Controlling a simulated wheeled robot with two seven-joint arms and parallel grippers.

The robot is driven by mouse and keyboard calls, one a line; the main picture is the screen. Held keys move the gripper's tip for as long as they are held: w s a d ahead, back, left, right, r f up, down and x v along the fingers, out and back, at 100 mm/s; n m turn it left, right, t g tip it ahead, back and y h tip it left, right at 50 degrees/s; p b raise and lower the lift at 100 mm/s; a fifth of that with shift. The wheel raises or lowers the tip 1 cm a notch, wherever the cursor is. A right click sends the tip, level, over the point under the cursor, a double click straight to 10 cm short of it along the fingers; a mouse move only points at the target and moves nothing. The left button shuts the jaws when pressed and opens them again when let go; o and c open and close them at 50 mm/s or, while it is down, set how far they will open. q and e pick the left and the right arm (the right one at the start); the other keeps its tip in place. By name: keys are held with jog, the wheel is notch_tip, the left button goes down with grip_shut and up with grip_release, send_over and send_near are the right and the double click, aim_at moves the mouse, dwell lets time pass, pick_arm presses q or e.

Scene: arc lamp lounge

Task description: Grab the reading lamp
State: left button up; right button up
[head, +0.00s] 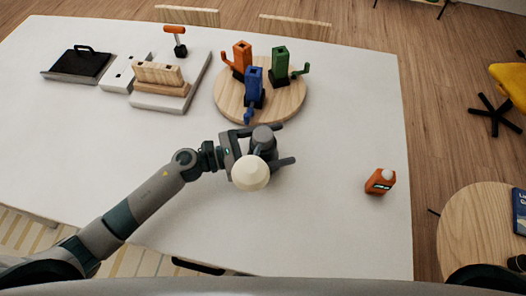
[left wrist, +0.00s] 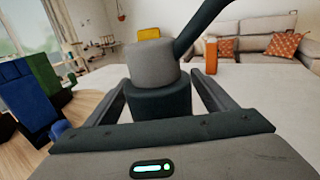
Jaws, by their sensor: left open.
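The reading lamp has a cream shade (head: 250,174) and a grey head or body (head: 263,137); it stands at the middle of the white table. In the left wrist view its grey upper part and dark teal lower part (left wrist: 160,103) stand upright, with a dark arm rising to the right. My left gripper (head: 287,143) is open, with one finger on each side of the lamp's lower part. The shade hides part of the gripper in the head view. Whether the fingers touch the lamp, I cannot tell. My right gripper is not in view.
A round wooden board (head: 228,108) with orange, blue and green holders is behind the lamp. An orange bottle-like object (head: 379,182) stands to the right. A tray (head: 160,103) with wooden blocks and a black-handled item (head: 78,63) are at the back left. The table's front right is clear.

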pick_arm(q)
jog(key=shift+r, duration=0.1)
jog(key=c, duration=1.7)
jog(key=shift+c, duration=0.2)
notch_tip(320, 180, up, 10)
